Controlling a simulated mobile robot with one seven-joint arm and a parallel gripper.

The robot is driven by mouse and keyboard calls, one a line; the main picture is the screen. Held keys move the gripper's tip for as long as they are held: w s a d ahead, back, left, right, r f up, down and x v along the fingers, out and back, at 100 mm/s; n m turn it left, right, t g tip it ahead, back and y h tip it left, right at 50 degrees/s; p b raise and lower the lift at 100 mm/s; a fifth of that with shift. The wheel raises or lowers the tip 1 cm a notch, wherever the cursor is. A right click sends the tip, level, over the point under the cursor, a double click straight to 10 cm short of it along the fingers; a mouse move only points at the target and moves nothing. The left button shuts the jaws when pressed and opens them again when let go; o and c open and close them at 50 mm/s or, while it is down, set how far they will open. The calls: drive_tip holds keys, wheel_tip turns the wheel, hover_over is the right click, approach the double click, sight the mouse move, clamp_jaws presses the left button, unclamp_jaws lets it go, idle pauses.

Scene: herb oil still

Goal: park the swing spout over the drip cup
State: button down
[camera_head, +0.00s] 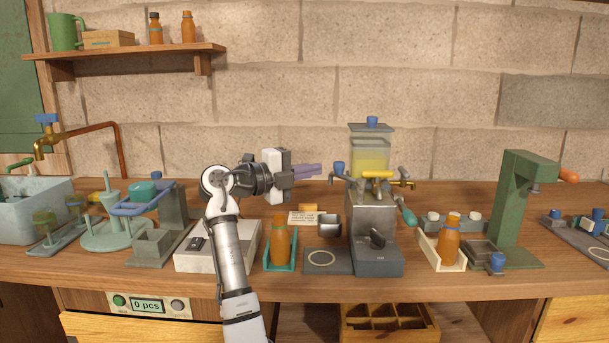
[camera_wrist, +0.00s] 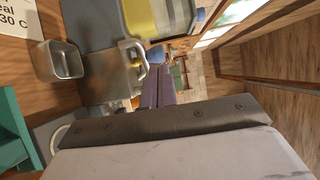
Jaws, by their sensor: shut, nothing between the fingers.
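The still (camera_head: 374,225) stands at the centre of the bench, a grey body under a clear tank of yellow liquid. A pale bent pipe (camera_wrist: 133,52), which looks like the swing spout, sticks out of its near-left side by a blue knob (camera_head: 338,168). A small grey open cup (camera_head: 330,226), apparently the drip cup, sits left of the still; it also shows in the wrist view (camera_wrist: 58,62). My gripper (camera_head: 319,170) is shut and empty, its purple fingers pointing right, just left of the blue knob and above the cup. Contact with the pipe cannot be told.
An orange bottle (camera_head: 279,243) in a teal tray stands left of the still, beside a white box (camera_head: 215,258). A brass tap (camera_head: 405,183) and a green handle (camera_head: 407,216) project right. A flat pad with a ring (camera_head: 322,268) lies in front of the cup.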

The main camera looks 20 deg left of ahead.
drive_tip(key=s+a, duration=0.3)
drive_tip(key=a, duration=0.6)
drive_tip(key=shift+s+a, duration=0.25)
drive_tip(key=shift+s, duration=0.05)
